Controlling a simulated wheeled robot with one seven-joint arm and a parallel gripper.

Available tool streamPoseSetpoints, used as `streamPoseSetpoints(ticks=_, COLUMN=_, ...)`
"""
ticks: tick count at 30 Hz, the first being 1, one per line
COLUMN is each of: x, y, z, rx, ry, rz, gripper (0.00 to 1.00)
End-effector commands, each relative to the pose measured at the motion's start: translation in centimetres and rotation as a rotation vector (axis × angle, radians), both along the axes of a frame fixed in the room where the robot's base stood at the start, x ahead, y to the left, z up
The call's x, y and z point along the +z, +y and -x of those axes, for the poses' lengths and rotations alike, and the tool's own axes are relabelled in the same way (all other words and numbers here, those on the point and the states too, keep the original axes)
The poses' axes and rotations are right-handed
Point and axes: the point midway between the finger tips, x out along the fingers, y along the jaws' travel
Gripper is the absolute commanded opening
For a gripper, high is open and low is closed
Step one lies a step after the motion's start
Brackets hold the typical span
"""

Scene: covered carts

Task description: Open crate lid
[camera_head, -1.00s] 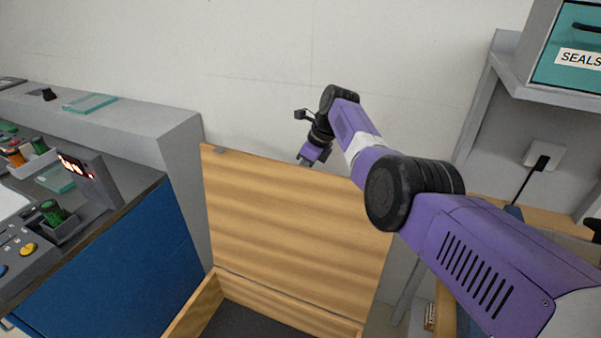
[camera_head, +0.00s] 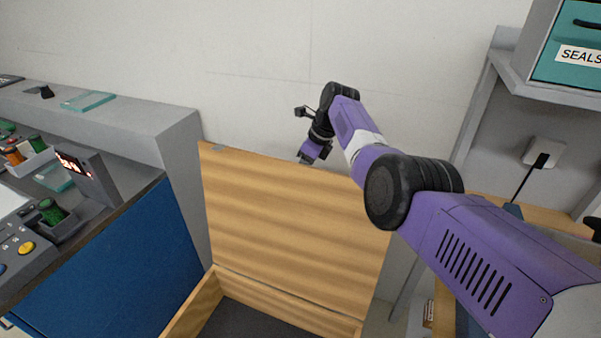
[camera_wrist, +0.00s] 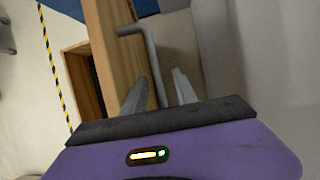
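The wooden crate lid (camera_head: 290,220) stands raised, roughly upright, at the back edge of the wooden crate (camera_head: 195,305), so the crate's dark inside shows. My gripper (camera_wrist: 160,74) is at the lid's top edge; in the head view its fingers are hidden behind the lid. In the wrist view its two fingers are apart, with a grey bent handle bar (camera_wrist: 151,52) on the lid running between them. A gap shows beside the bar, and I see no firm grip on it. The lid (camera_wrist: 118,50) and open crate (camera_wrist: 80,70) also show there.
A blue cabinet (camera_head: 110,260) with a control counter stands at the left, beside a grey ledge (camera_head: 150,125). A pale wall (camera_head: 250,60) is close behind my gripper. A grey shelf with a teal SEALS drawer (camera_head: 570,45) is at the upper right.

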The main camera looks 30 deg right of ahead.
Motion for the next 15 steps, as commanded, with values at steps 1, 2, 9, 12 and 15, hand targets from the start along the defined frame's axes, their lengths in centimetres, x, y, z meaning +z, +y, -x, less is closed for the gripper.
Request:
streamPoseSetpoints(ticks=1, x=0.5, y=-0.1, z=0.1, rx=0.0, ry=-0.001, rz=0.0, gripper=0.34)
streamPoseSetpoints(ticks=2, x=0.8, y=-0.2, z=0.2, rx=0.0, ry=-0.001, rz=0.0, gripper=0.34)
streamPoseSetpoints(ticks=9, x=3.8, y=-1.3, z=1.1, rx=-0.002, ry=-0.002, rz=0.001, gripper=0.34)
streamPoseSetpoints(ticks=12, x=5.0, y=-1.7, z=1.5, rx=-0.001, ry=0.0, rz=0.0, gripper=0.34)
streamPoseSetpoints(ticks=15, x=5.9, y=-2.0, z=1.8, rx=-0.001, ry=0.001, rz=0.0, gripper=0.34)
